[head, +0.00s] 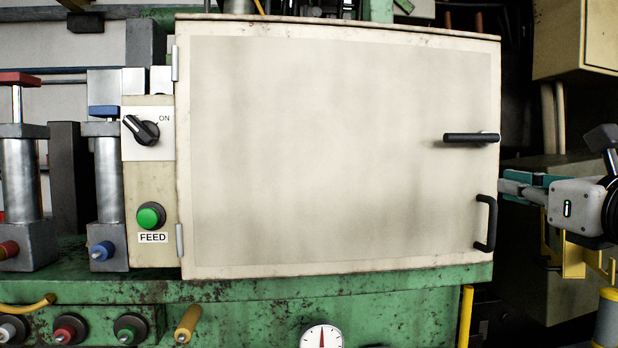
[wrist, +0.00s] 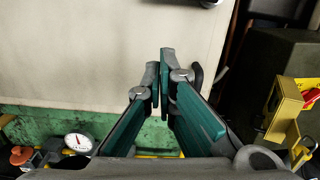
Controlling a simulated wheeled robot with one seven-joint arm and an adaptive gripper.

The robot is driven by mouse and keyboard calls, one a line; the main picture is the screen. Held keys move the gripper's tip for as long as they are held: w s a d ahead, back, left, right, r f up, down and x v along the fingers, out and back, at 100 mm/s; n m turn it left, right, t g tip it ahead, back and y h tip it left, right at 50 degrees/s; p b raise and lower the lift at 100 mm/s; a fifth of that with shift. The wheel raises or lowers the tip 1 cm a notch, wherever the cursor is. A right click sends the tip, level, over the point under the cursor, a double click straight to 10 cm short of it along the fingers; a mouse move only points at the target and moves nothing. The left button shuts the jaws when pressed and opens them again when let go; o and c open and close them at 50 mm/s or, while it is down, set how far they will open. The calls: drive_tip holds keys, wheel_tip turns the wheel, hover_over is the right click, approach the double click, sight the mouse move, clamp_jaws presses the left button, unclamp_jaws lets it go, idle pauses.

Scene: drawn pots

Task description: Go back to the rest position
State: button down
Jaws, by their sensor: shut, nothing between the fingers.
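My gripper (head: 508,188) reaches in from the right edge in the head view, level with the lower right part of the cabinet door. In the wrist view my gripper (wrist: 160,88) shows its two teal fingers, with the tips together and nothing between them. The cream cabinet door (head: 330,150) is closed. It has a black bar handle (head: 470,138) and, below it, a black curved handle (head: 487,222). The gripper tips are close to the door's right edge in the head view. I cannot tell whether they touch it.
A rotary switch (head: 141,130) and a green FEED button (head: 151,216) sit left of the door. Metal cylinders (head: 22,185) stand further left. The green machine base (head: 250,305) carries a gauge (head: 321,337). Yellow brackets (head: 573,258) and a cream box (head: 572,40) are at the right.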

drive_tip(key=shift+s, duration=0.55)
drive_tip(key=s+a+f+n+g+y+p, duration=0.1)
drive_tip(key=s+a+f+n+g+y, duration=0.35)
drive_tip(key=a+n, duration=0.5)
drive_tip(key=s+a+f+n+g+y+p, duration=0.1)
drive_tip(key=s+a+f+n+g, duration=0.3)
drive_tip(key=a+f+n, duration=0.5)
drive_tip(key=s+d+f+n+g+h+p, duration=0.1)
drive_tip(key=s+d+f+n+g+h, duration=0.1)
drive_tip(key=n, duration=0.6)
drive_tip(key=s+d+f+n+g+h+p, duration=0.1)
drive_tip(key=s+d+f+n+g+h, duration=0.1)
drive_tip(key=s+f+n+g+h, duration=0.2)
drive_tip(key=shift+s+f+n, duration=1)
drive_tip(key=shift+s+n, duration=1.05)
drive_tip(key=shift+s, duration=0.35)
